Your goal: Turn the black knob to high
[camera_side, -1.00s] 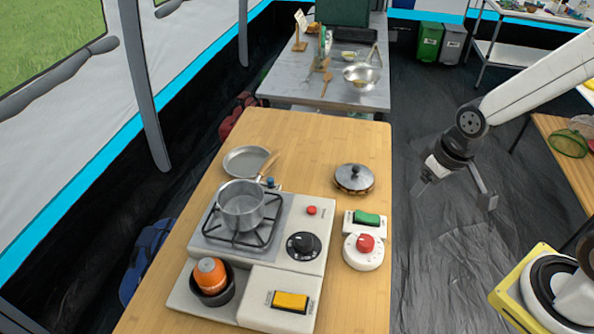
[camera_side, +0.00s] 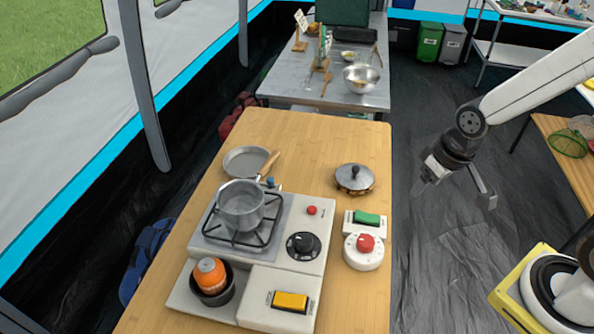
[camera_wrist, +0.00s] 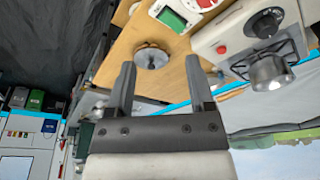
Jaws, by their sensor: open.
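The black knob (camera_side: 301,245) sits on the front right of the white camp stove (camera_side: 318,266). It also shows in the wrist view at the upper right (camera_wrist: 264,24). Its setting marks are too small to read. My gripper (camera_side: 420,190) hangs in the air to the right of the wooden table, well away from the knob. In the wrist view my gripper (camera_wrist: 160,82) has its two dark fingers wide apart with nothing between them.
A pot (camera_side: 241,206) stands on the burner, with a pan (camera_side: 246,160) behind. An orange canister (camera_side: 209,274) and a yellow switch (camera_side: 290,301) are in front.

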